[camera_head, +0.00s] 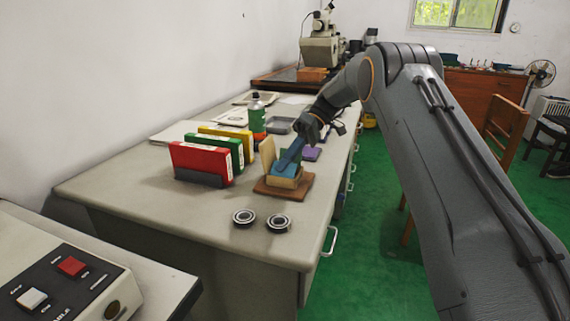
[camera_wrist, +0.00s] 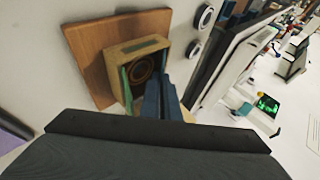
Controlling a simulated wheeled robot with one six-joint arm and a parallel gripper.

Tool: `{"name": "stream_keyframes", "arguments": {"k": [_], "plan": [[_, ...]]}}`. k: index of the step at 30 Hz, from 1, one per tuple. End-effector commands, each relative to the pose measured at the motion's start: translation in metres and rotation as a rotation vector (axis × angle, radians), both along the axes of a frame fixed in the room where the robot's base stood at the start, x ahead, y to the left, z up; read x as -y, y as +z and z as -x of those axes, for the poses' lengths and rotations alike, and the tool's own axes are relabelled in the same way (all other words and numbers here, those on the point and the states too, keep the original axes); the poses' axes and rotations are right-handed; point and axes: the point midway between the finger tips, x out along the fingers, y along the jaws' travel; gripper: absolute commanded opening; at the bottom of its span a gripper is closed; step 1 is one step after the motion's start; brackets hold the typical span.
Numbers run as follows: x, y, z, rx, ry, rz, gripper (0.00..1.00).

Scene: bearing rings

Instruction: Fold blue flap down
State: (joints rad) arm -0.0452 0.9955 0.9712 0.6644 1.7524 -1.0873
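A small tan box (camera_head: 287,182) sits on a brown wooden board (camera_head: 300,191) near the front of the desk. In the wrist view the box (camera_wrist: 119,55) is open towards me, with a dark ring (camera_wrist: 141,70) inside. A tan flap (camera_head: 267,153) stands upright at its left side. A blue surface, seemingly the blue flap (camera_head: 283,169), shows at the box top, partly hidden by my gripper (camera_head: 290,160). My gripper's blue fingers (camera_wrist: 161,98) are close together at the box's edge, with nothing seen between them. Whether they touch the flap is unclear.
Two bearing rings (camera_head: 244,216) (camera_head: 279,222) lie on the desk in front of the board. Red (camera_head: 200,160), green (camera_head: 228,150) and yellow binders stand to the left. The desk's front left is clear.

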Motion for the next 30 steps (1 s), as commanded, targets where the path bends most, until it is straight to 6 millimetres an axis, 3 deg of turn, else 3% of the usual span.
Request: {"name": "stream_keyframes", "arguments": {"k": [2,5,19,30], "plan": [[-0.001,0.000,-0.001,0.004,-0.002,-0.001,0.04],[-0.001,0.000,-0.001,0.003,-0.002,-0.001,0.21],[0.001,0.002,0.001,0.023,-0.003,0.010,0.21],[-0.004,0.012,0.011,0.251,0.000,0.091,0.21]]}}
